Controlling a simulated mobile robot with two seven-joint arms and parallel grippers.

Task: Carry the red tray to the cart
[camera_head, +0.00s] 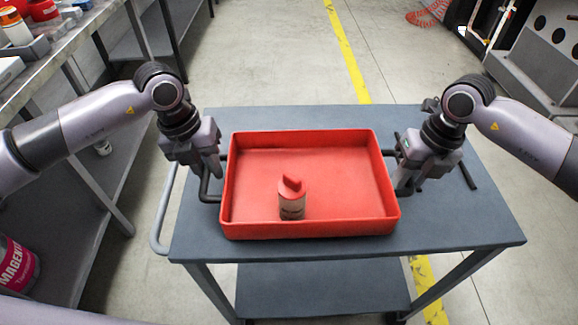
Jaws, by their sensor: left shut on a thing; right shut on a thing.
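The red tray (345,160) is over the top of the dark grey cart (455,225) in the head view. I cannot tell whether it rests on the cart or hangs just above it. A small bottle with a red cap (291,200) stands upright inside the tray, near its front. My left gripper (210,176) is shut on the tray's dark left handle. My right gripper (402,178) is shut on the tray's dark right handle. The fingers partly hide both handles.
A metal workbench (60,60) with containers and a lower shelf runs along the left. A magenta-labelled container (17,265) is at the lower left. Grey equipment (535,60) stands at the right. Open floor with a yellow line (345,45) lies behind the cart.

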